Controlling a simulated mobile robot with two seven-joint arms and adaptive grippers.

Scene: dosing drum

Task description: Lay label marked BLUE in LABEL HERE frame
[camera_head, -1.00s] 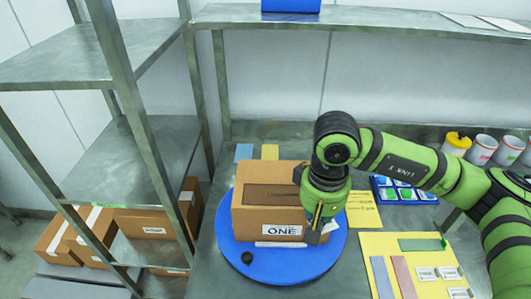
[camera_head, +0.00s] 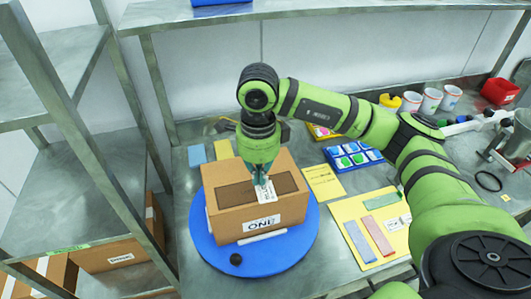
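My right gripper (camera_head: 262,179) comes down over the top of the cardboard box (camera_head: 228,227). It looks shut on a small white label (camera_head: 267,194) with dark print too small to read. The label hangs tilted at the fingertips, over a dark brown panel (camera_head: 236,192) on the box top. Whether it touches the panel I cannot tell. I cannot make out a LABEL HERE frame by its words. The box stands on a round blue turntable (camera_head: 300,239). My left gripper is not in view.
A yellow mat (camera_head: 345,212) at the right holds blue, pink and green strips and a white label (camera_head: 393,224); my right arm covers part of it. Behind are a blue tray (camera_head: 333,154) of coloured pieces and several cups. A metal rack (camera_head: 112,180) stands left.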

